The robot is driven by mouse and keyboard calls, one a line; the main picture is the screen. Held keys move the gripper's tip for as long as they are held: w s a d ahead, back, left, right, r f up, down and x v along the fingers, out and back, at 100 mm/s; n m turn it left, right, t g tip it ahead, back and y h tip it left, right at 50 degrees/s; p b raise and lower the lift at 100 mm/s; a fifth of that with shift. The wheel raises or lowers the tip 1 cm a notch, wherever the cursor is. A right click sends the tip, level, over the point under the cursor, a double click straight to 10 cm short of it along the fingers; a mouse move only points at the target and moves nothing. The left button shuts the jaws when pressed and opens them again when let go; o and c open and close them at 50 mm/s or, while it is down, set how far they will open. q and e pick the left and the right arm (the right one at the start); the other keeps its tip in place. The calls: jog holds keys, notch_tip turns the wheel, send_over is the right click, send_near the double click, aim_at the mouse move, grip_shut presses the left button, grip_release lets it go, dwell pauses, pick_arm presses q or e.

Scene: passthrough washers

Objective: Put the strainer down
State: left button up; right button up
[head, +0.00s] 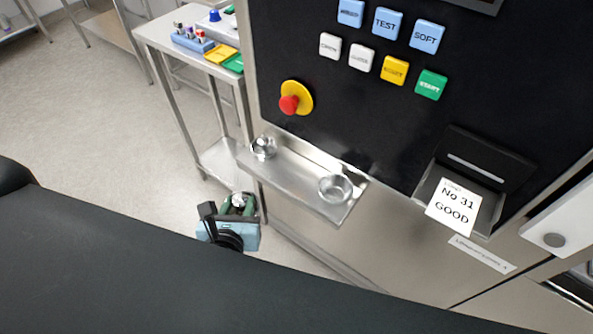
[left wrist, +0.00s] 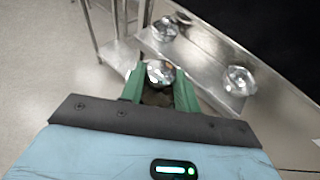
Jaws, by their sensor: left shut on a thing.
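My left gripper (head: 238,204) is low in the head view, in front of and below the left end of a steel shelf (head: 300,178). Its green fingers are shut on a small shiny metal strainer (head: 239,200). In the left wrist view the strainer (left wrist: 160,72) sits between the fingertips, apart from the shelf edge in the picture. Its lower part is hidden by the fingers. My right gripper is not in view.
Two shiny metal pieces stand on the shelf, one at its left end (head: 263,147) and a round cup (head: 335,188) at its right, with bare steel between. A black panel (head: 370,120) rises behind. A side table (head: 180,45) stands at upper left.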

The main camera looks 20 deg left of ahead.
pick_arm(q)
jog(key=w+d+f, duration=0.1)
jog(key=w+d, duration=0.2)
jog(key=w, duration=0.6)
jog(key=w+d+f, duration=0.1)
jog(key=w+d, duration=0.2)
jog(key=w, duration=0.6)
jog(key=shift+w+d+b, duration=0.15)
jog(key=shift+d+b, duration=0.15)
jog(key=shift+b, duration=0.05)
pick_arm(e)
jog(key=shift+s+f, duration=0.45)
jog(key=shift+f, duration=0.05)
